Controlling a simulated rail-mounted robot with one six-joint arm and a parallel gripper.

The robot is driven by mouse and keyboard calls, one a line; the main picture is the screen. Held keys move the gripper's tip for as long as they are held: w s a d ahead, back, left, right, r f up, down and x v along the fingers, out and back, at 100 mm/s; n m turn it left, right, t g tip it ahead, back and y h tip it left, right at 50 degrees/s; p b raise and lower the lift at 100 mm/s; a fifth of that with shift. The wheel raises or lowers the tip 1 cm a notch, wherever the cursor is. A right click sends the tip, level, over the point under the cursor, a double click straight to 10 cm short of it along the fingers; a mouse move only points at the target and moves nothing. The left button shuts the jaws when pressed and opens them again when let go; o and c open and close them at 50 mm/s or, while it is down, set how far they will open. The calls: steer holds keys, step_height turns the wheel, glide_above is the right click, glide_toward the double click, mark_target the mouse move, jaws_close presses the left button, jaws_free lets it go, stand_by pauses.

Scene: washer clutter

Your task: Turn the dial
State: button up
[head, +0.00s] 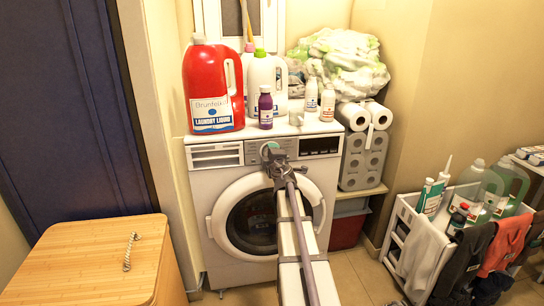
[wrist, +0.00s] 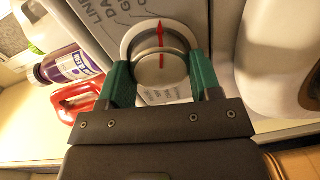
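The washing machine (head: 212,178) is white, with a round front door and a control panel along its top. Its dial (wrist: 160,66) is a round silver knob with a red pointer line, and the pointer stands upright in the wrist view. My gripper (wrist: 162,78) has one green finger on each side of the dial, and both fingers appear to press against its sides. In the head view my gripper (head: 271,152) is at the panel's middle, where it and the arm hide most of the dial.
A red laundry jug (head: 212,85), a white jug (head: 263,80), a purple bottle (head: 265,106) and small white bottles stand on the machine close above the panel. A display (head: 319,145) is right of the dial. A wooden cabinet (head: 85,260) stands at left, a bottle rack (head: 400,235) at right.

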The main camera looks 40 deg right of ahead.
steer(key=o, duration=0.5)
steer(key=v, duration=1)
steer(key=shift+s+a+p, duration=0.15)
steer(key=shift+s+p, duration=0.15)
steer(key=shift+s, duration=0.1)
